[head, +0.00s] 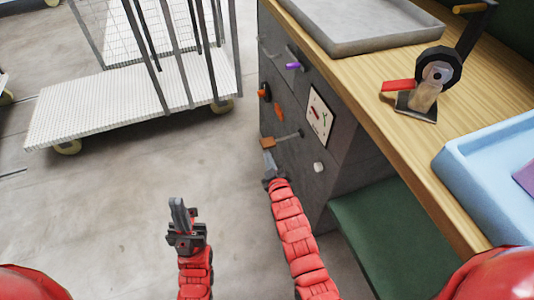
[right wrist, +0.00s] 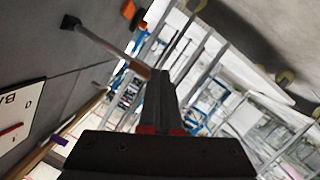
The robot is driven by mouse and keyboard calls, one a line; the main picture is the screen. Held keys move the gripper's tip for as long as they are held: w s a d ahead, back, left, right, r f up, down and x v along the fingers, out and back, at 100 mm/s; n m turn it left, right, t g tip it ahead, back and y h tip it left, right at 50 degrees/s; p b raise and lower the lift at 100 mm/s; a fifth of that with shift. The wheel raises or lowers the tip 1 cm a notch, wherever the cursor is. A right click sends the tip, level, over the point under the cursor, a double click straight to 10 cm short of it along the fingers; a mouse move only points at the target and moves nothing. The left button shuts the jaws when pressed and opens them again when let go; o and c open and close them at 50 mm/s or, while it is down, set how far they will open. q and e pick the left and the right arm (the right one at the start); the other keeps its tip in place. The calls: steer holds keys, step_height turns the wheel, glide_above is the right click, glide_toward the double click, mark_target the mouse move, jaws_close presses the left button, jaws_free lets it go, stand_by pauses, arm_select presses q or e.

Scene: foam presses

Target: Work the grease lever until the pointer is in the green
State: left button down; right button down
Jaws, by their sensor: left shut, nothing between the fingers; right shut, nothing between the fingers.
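A lever with a brown grip (head: 267,143) and a thin grey rod sticks out from the dark grey cabinet front; it appears to be the grease lever. Its grip also shows in the right wrist view (right wrist: 140,69). My right gripper (head: 268,158) is shut and empty, its tips just below the grip; I cannot tell whether they touch it. A white gauge plate (head: 320,117) sits beside the lever, with a red pointer (right wrist: 10,130) in the right wrist view. No green zone can be made out. My left gripper (head: 178,203) is shut and empty over the floor.
The cabinet front (head: 290,162) also bears a purple handle (head: 293,66), orange knobs (head: 265,91) and a white knob (head: 319,167). A white cart (head: 100,108) stands left; floor between is clear.

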steer(key=v, duration=0.6)
steer(key=shift+s+p, duration=0.15)
steer(key=shift+p, duration=0.3)
steer(key=shift+d, duration=0.15)
stand_by(0.3)
